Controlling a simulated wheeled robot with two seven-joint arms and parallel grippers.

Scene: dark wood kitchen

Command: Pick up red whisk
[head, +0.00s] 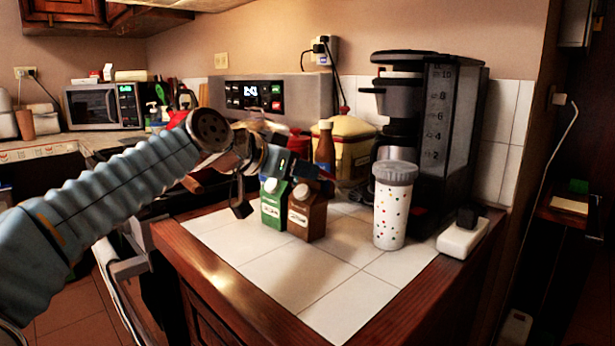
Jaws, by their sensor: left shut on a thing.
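My left gripper (285,172) is at the end of the arm from the left, over the near tiled counter's back left part. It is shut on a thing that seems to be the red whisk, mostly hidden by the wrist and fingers. Pale wire-like loops (262,126) show just above the gripper, with red beside them; I cannot tell clearly which parts belong to the whisk. My right gripper is not in view.
A dotted white cup (392,212) stands before a black coffee maker (440,140). A yellow pot (352,140) and brown bottle (325,148) are behind. A white power strip (462,238) lies at right. The counter's front tiles are clear.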

